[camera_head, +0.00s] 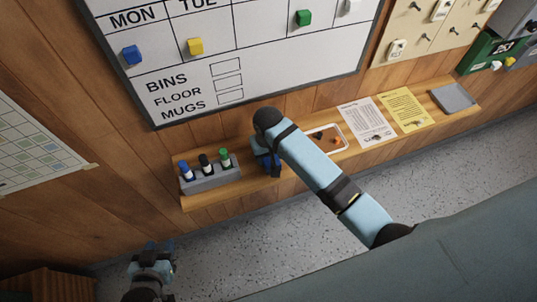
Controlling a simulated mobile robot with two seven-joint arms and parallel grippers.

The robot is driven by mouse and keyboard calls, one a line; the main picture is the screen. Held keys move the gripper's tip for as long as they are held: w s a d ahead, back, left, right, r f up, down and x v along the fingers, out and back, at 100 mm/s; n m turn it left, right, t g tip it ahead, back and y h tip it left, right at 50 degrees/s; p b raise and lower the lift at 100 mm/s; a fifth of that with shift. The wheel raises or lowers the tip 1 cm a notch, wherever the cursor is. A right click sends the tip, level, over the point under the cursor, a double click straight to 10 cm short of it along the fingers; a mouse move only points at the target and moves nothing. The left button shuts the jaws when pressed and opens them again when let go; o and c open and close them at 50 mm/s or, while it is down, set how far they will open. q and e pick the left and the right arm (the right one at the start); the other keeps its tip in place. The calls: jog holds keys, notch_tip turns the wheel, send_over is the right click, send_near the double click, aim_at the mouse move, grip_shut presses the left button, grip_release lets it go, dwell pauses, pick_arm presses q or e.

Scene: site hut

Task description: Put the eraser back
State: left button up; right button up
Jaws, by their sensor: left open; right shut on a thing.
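My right arm reaches in from the lower right, and its gripper (269,163) is low over the shelf, just right of the marker holder. It is shut on a dark blue thing (276,171), which I take to be the eraser; my wrist and forearm hide most of it. I cannot tell whether it touches the shelf. My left gripper (153,249) is open and empty over the floor at the lower left. The whiteboard (185,92) hangs above the shelf, with coloured magnets on it.
The wooden shelf (295,180) runs along the wall. On it are a grey holder (212,181) with blue, black and green markers, a white tray (344,133) with small pieces, white and yellow sheets, and a grey flat item (453,98) at the right end.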

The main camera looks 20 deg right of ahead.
jog(key=shift+f, duration=0.5)
jog(key=o, duration=0.9)
notch_tip(320, 180, up, 12)
jog(key=shift+w+r+b, duration=0.1)
jog(key=shift+b, duration=0.65)
